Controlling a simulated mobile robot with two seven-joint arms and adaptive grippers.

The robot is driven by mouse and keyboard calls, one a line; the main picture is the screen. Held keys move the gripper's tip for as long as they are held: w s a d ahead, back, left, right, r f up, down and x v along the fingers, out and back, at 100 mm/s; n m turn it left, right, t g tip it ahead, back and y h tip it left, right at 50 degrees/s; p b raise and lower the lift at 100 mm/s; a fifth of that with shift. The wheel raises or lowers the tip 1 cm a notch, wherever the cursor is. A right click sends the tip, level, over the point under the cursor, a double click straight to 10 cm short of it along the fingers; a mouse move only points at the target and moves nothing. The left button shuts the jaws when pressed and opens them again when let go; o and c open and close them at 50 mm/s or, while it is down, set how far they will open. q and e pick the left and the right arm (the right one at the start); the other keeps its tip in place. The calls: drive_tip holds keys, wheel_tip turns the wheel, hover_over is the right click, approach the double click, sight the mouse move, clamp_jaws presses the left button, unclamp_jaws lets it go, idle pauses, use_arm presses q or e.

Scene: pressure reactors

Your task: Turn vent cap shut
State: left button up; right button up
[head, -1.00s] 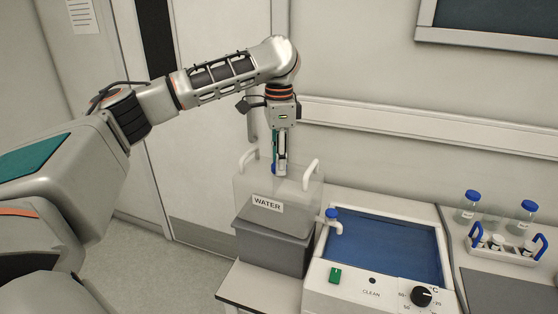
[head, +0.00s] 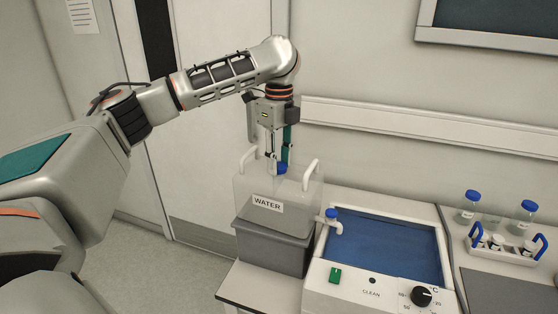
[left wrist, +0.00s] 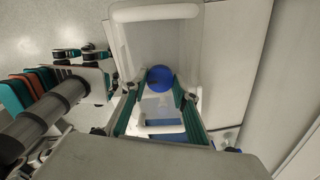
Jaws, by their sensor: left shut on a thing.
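The blue vent cap (head: 282,168) sits on top of the clear water container (head: 298,200), which is labelled WATER and has two white handles. The cap also shows as a round blue disc in the left wrist view (left wrist: 160,78). My left gripper (head: 278,163) points straight down from above, shut on the cap, with a finger on either side of it. In the left wrist view, the fingertips (left wrist: 162,92) flank the cap. The cap's thread and lower edge are hidden. My right gripper is not in view.
The container stands on a grey block (head: 268,248) at the bench's left end. Blue-capped bottles (head: 467,208) and a rack (head: 503,251) stand farther right. The wall is close behind.

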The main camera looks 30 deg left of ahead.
sight(279, 165)
use_arm(q)
drive_tip(key=shift+m, duration=0.6)
drive_tip(key=o, duration=1.1)
wheel_tip(279, 165, up, 12)
idle(0.5)
